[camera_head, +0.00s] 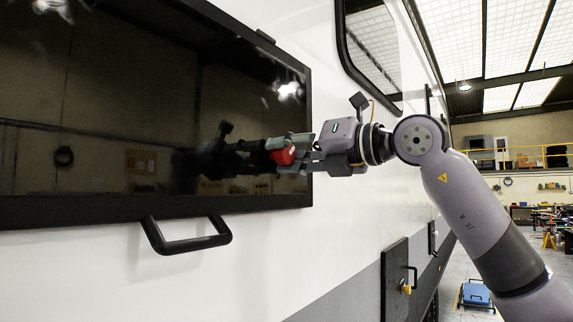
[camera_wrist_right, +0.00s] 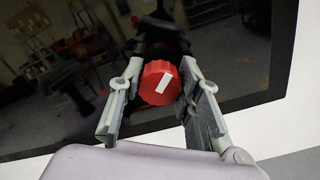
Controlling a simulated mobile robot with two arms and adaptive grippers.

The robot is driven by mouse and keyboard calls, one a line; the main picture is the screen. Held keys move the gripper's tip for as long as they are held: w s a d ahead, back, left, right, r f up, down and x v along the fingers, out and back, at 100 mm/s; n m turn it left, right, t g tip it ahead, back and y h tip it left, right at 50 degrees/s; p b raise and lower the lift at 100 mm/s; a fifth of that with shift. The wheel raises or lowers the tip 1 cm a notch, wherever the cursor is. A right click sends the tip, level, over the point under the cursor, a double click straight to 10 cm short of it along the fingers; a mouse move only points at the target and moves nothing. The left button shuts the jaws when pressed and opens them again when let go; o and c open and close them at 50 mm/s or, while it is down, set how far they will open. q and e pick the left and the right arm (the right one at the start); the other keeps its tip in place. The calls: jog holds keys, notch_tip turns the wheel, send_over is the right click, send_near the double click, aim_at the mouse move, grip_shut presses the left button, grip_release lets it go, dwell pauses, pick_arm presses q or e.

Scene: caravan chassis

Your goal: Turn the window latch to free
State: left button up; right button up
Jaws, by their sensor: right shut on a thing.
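The window latch is a round red knob (camera_head: 283,156) with a ridged rim, on the dark window (camera_head: 90,120) near its right edge. In the right wrist view the knob (camera_wrist_right: 152,80) shows a white bar mark, tilted from lower left to upper right. My right gripper (camera_head: 287,150) reaches in from the right and is shut on the knob. In the right wrist view its two fingers (camera_wrist_right: 162,84) stand on either side of the knob. The far side of the knob and its base are hidden. My left gripper is not in view.
A black grab handle (camera_head: 190,243) juts out under the window. Another window (camera_head: 372,45) is up and to the right on the white caravan wall (camera_head: 270,240). A dark hatch (camera_head: 396,280) is low on the right. The dark window mirrors my gripper and the hall.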

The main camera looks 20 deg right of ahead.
jog(key=m+b, duration=0.2)
jog(key=m, duration=0.2)
jog(key=shift+m, duration=0.3)
jog(key=shift+m+b, duration=0.95)
jog(key=shift+m, duration=1.05)
jog(key=shift+d, duration=0.1)
jog(key=o, duration=1.1)
jog(key=shift+o, duration=0.2)
jog(key=shift+f, duration=0.1)
jog(key=v, duration=1.2)
